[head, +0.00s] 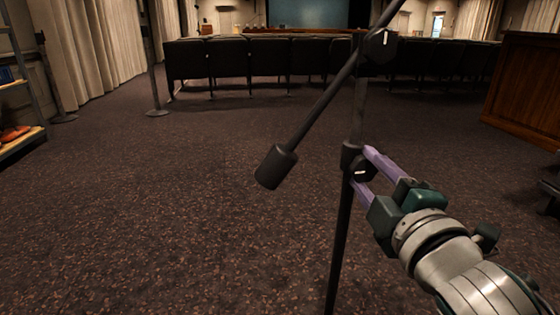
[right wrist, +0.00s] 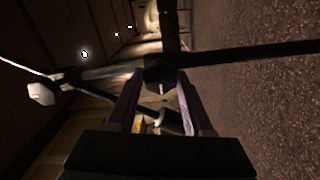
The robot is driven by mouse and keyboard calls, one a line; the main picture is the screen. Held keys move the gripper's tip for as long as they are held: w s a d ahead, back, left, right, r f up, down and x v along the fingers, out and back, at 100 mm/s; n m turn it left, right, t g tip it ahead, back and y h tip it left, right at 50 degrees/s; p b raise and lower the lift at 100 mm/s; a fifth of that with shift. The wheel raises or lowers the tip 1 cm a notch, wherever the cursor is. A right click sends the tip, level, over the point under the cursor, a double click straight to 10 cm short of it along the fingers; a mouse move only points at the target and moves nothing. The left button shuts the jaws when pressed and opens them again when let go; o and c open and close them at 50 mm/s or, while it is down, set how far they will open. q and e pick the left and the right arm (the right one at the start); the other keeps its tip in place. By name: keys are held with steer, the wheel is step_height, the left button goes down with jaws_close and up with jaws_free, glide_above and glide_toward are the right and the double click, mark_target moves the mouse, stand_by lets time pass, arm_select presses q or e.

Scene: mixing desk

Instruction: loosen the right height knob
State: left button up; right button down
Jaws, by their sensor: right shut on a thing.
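A dark microphone stand has a thin upright pole (head: 341,240). A black height collar (head: 350,155) sits partway up it, with the right height knob (head: 361,172) on its side, small and with a pale mark. My right gripper (head: 362,168) reaches in from the lower right, its two purple fingers shut around the knob against the collar. The fingers hide part of the knob. In the right wrist view, the fingertips (right wrist: 160,76) close in at the dark collar (right wrist: 160,68); the knob is hard to make out there. My left gripper is out of view.
A tilted boom with a cylindrical counterweight (head: 276,167) hangs left of the pole. A boom joint (head: 379,47) is above my gripper. Rows of dark chairs (head: 270,62) stand behind, a wooden lectern (head: 525,88) at right. Carpet at left is clear.

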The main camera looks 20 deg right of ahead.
stand_by(0.4)
steer(key=shift+c, duration=1.5)
jaws_free()
steer(key=shift+d, duration=0.1)
